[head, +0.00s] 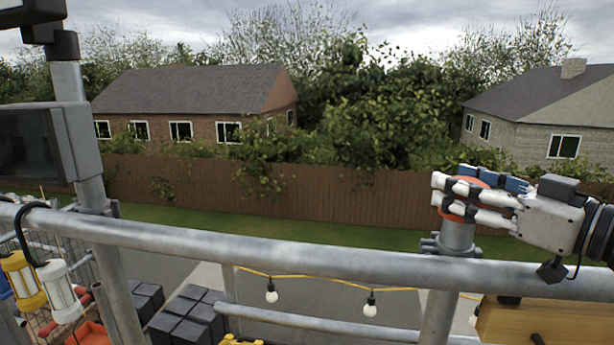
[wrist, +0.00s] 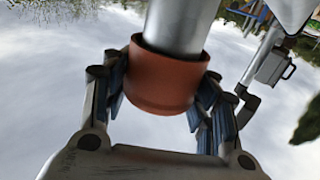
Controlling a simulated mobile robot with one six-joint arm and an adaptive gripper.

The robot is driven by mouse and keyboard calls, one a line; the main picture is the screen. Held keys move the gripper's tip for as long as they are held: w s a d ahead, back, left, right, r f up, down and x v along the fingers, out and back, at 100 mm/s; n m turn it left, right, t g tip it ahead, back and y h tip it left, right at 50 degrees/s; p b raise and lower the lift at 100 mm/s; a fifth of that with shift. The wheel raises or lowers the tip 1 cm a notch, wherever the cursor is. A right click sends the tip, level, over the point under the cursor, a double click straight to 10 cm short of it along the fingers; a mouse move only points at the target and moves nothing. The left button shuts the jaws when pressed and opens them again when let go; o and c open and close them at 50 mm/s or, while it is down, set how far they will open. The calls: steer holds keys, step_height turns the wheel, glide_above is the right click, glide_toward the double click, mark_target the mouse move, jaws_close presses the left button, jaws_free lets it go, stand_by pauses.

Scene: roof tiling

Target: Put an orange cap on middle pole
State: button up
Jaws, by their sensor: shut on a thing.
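An orange cap (head: 468,182) is at the top of a grey metal pole (head: 457,236) at the right of the head view. My gripper (head: 445,197) reaches in from the right with its fingers around the cap. In the wrist view, which looks upside down, the cap (wrist: 165,88) sits between the fingers of my gripper (wrist: 162,80), shut on it from both sides. The pole's end (wrist: 180,25) goes into the cap's open mouth, with a gap visible around it. How deep the pole sits inside is hidden.
A grey horizontal rail (head: 270,256) crosses the front of the head view. Another pole (head: 66,82) with a dark box stands at the left. Work lamps (head: 62,290) hang at the lower left. A string of bulbs (head: 370,304) hangs below the rail. A wooden beam (head: 545,322) is at the lower right.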

steer(key=shift+f, duration=0.35)
steer(key=shift+r, duration=0.25)
steer(key=shift+r+p, duration=0.35)
steer(key=shift+p, duration=0.15)
steer(key=shift+r+p, duration=0.25)
steer(key=shift+p, duration=0.25)
stand_by(0.4)
steer(key=shift+f+b, duration=0.5)
steer(key=shift+f, duration=0.35)
stand_by(0.4)
steer(key=shift+r+p, duration=0.85)
steer(key=shift+p, duration=0.35)
stand_by(0.5)
steer(key=shift+f+b, duration=0.5)
steer(key=shift+f, duration=0.3)
stand_by(0.3)
steer(key=o, duration=0.9)
steer(key=shift+c, duration=0.2)
